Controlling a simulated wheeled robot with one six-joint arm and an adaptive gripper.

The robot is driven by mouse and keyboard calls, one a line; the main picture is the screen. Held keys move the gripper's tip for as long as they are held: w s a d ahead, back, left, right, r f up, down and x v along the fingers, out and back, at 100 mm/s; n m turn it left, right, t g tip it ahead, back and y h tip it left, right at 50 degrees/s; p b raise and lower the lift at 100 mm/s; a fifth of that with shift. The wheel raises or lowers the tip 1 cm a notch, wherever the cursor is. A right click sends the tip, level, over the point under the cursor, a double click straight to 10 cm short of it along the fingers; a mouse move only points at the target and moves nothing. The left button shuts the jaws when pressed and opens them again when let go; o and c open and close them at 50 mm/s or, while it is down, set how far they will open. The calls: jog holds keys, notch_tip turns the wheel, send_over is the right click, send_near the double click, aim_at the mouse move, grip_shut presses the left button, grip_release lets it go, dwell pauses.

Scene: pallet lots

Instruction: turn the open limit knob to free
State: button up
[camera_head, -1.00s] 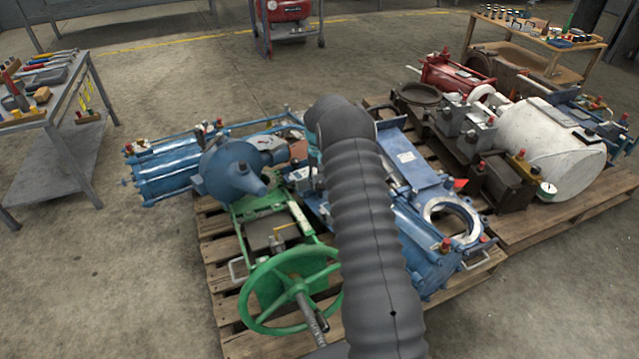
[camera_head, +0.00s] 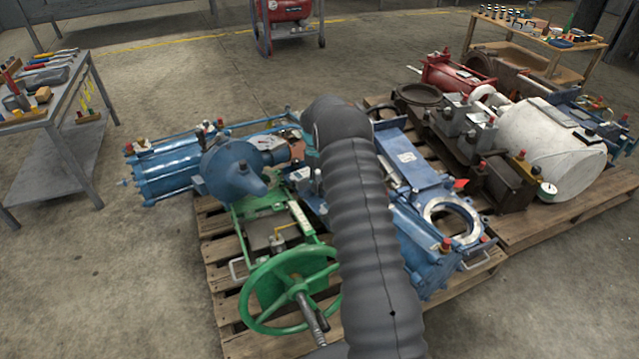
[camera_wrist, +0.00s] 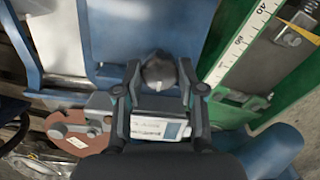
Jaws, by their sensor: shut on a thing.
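In the wrist view, a dark grey knob (camera_wrist: 158,72) stands between the two fingers of my gripper (camera_wrist: 158,84). The fingers are shut on it from both sides. I take it for the open limit knob. A pale box with a printed label (camera_wrist: 160,128) lies just below it in the picture, partly covered by the gripper. The knob's setting and any "free" mark cannot be read. In the head view, my own dark ribbed arm hides the knob and gripper.
A green scale strip (camera_wrist: 238,45) runs close to the right of the gripper. Blue metal parts stand on the left. In the head view, a green handwheel (camera_head: 290,290) and blue actuators (camera_head: 165,168) crowd the wooden pallet (camera_head: 225,285). Open floor lies left of it.

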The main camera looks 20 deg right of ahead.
dwell(0.4)
jog(key=o, duration=1.1)
jog(key=r, duration=0.4)
jog(key=w+r, duration=0.1)
jog(key=r, duration=0.3)
jog(key=w+r, duration=0.1)
jog(key=r, duration=0.2)
jog(key=shift+a+r, duration=0.2)
jog(key=shift+r, duration=0.2)
